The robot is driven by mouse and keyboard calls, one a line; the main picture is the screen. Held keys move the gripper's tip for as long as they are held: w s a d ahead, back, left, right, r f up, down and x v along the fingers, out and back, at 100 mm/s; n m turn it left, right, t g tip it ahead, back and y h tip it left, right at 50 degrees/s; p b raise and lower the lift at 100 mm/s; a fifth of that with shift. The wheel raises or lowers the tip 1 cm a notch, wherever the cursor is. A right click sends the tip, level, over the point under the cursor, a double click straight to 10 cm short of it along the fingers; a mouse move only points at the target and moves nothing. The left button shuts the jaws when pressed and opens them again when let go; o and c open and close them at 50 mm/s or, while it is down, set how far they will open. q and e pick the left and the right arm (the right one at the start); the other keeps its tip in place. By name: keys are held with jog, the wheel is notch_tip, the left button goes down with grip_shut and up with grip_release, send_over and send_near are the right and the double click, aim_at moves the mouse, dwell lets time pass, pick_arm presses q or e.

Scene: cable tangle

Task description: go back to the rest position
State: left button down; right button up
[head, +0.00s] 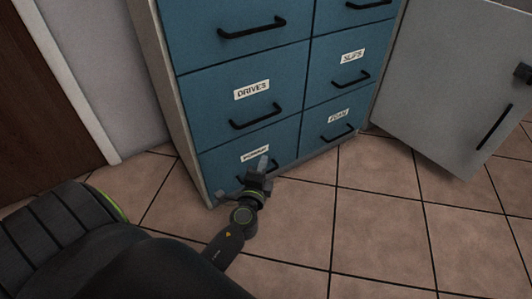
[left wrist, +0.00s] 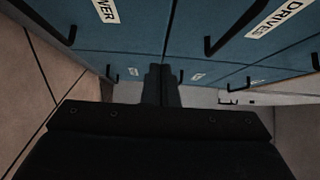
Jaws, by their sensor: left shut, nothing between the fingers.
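My left gripper (head: 262,164) is in front of the lower left drawer of a blue cabinet (head: 203,102) in the head view. Its fingers are shut and empty, and they also show together in the left wrist view (left wrist: 161,84). The gripper covers part of the lowest left drawer, its handle and its label (head: 254,153). I cannot tell from these views whether the gripper touches the drawer front. My right gripper is not in view.
The blue drawers, labelled DRIVES (head: 251,89), SLIPS (head: 352,57) and FOAM (head: 338,116), look shut and have protruding black handles. A grey door panel (head: 440,80) stands at the right. A brown door (head: 45,100) is at the left. The tiled floor (head: 380,220) is clear at the front right.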

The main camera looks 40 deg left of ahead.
pick_arm(q)
jog(key=shift+v, duration=1.15)
